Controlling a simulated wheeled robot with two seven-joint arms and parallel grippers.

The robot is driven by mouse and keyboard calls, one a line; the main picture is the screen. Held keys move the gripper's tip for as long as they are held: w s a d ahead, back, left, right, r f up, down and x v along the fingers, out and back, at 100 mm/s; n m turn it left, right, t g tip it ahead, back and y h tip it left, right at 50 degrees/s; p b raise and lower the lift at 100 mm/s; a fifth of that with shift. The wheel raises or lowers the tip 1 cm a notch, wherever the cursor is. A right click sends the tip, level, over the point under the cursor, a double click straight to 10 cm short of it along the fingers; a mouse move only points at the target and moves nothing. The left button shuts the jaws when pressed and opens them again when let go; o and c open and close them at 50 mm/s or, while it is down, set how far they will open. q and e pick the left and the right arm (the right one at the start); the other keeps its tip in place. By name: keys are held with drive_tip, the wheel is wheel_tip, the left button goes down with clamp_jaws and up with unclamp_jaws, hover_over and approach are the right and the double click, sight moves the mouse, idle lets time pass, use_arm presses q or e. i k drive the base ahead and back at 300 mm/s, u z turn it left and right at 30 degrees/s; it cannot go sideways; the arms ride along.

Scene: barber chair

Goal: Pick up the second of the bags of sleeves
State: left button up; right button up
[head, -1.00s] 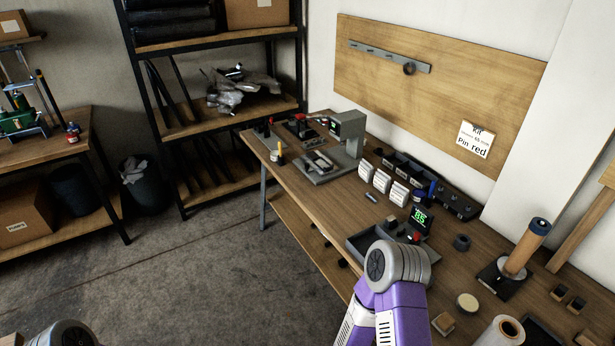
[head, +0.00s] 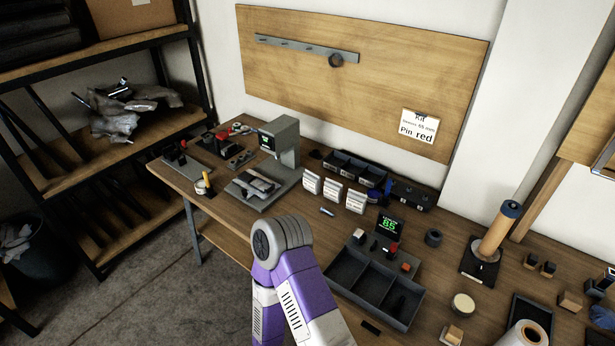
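Three small white labelled packets stand in a row on the workbench, and I take them to be the bags of sleeves. The left packet (head: 311,183), the middle packet (head: 332,193) and the right packet (head: 356,201) stand upright with small gaps between them. Their print is too small to read. One of my arms, purple and grey, rises in front of the bench below the packets, with only its links and a joint showing. Neither of my grippers is in view, so what they hold is hidden.
A grey compartment tray (head: 375,285) with a green "85" display (head: 389,226) sits nearer. A grey press (head: 274,165) stands left of the packets; dark bins (head: 360,170) lie behind. A card (head: 418,127) reads "Pin red". Crumpled plastic (head: 122,110) lies on the shelf. A spool stand (head: 490,250) is at right.

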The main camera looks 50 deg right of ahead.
sight(333, 190)
drive_tip(key=i, duration=2.6)
drive_tip(key=z, duration=2.8)
